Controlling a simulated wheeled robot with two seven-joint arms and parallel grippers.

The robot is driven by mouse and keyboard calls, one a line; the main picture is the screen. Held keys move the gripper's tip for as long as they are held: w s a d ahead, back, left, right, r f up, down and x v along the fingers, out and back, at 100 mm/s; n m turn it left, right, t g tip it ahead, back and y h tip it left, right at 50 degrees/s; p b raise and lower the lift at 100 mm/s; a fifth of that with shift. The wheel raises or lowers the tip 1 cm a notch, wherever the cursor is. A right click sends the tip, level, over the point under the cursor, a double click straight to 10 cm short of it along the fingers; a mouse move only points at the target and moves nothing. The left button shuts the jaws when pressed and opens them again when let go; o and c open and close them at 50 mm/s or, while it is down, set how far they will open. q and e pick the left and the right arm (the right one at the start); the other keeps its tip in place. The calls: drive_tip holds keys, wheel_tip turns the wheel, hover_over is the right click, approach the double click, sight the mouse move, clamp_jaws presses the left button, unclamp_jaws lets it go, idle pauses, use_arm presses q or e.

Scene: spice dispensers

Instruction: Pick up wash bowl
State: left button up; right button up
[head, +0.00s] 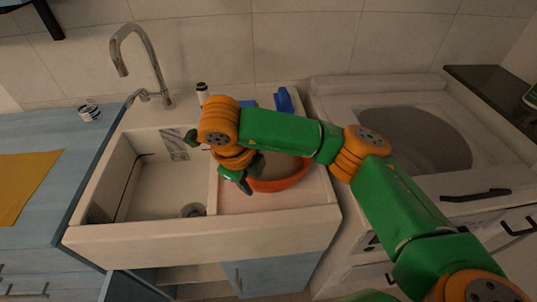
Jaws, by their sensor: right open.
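The wash bowl (287,183) is orange-red with a greyish inside. It sits on the flat drainboard on the right side of the sink unit. My right arm crosses above it and hides its back and left parts. My right gripper (246,178) is open and points down at the bowl's left edge. I cannot tell whether the fingers touch the rim or straddle it. My left gripper is not in view.
The sink basin (150,196) lies left of the bowl, with a tall faucet (146,62) behind. A blue bottle (284,100) and a white bottle with a dark cap (202,93) stand at the back.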

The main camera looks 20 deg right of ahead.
drive_tip(key=w+f, duration=0.1)
drive_tip(key=f, duration=0.1)
drive_tip(key=w+f+p, duration=0.1)
drive_tip(key=w+f, duration=0.1)
drive_tip(key=f, duration=0.1)
drive_tip(key=shift+d+f, duration=0.3)
drive_tip(key=shift+f, duration=0.2)
drive_tip(key=shift+s, duration=0.15)
drive_tip(key=shift+c, duration=0.4)
clamp_jaws()
drive_tip(key=shift+w, duration=0.2)
